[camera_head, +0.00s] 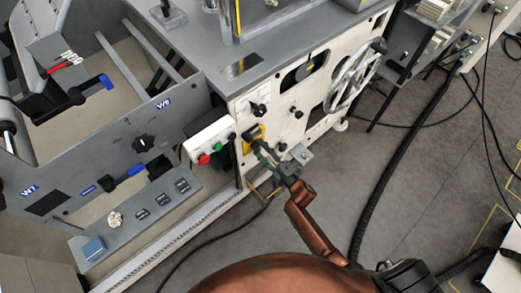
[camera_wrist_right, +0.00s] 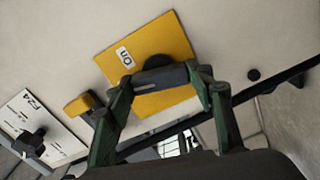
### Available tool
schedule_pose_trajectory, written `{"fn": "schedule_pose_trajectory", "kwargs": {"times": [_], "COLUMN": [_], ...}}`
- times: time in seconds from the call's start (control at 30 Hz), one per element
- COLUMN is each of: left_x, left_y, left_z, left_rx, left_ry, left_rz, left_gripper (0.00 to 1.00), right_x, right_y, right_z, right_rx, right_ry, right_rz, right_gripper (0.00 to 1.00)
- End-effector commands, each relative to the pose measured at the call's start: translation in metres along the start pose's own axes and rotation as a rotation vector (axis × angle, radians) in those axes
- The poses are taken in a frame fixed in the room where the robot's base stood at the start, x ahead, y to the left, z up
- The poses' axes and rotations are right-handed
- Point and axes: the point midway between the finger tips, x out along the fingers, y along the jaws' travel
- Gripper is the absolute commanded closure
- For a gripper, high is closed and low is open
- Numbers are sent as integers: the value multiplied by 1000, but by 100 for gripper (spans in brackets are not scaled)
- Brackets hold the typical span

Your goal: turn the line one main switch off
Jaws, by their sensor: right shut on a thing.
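The line one main switch appears as a dark rotary handle (camera_wrist_right: 160,78) on a yellow plate (camera_wrist_right: 150,50) on the pale machine front. A white label reading "On" (camera_wrist_right: 124,57) sits on the plate beside the handle's hub. In the head view the yellow plate (camera_head: 259,131) is partly hidden by my gripper. My right gripper (camera_wrist_right: 163,84) is shut on the handle, with one green-padded finger at each end of it. It also shows in the head view (camera_head: 260,152), reaching up to the plate. My left gripper is not in view.
A white box with red and green buttons (camera_head: 209,139) is just left of the switch. Black knobs (camera_head: 259,109) and a spoked handwheel (camera_head: 355,75) are on the same front. A yellow knob (camera_wrist_right: 79,104) is near the plate. Black cables lie on the floor at right.

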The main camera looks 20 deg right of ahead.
Motion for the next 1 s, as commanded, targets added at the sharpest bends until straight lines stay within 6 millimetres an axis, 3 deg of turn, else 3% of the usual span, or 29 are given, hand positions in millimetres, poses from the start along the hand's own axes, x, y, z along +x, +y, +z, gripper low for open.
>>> {"fn": "schedule_pose_trajectory", "kwargs": {"times": [0.4, 1.0], "left_x": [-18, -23], "left_y": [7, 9], "left_z": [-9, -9], "left_rx": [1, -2], "left_ry": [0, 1], "left_rz": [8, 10], "left_gripper": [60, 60], "right_x": [0, 0], "right_y": [-2, -2], "right_z": [-1, -1], "right_rx": [-217, -262], "right_ry": [1, 2], "right_rz": [-1, -2], "right_gripper": [75, 75]}}
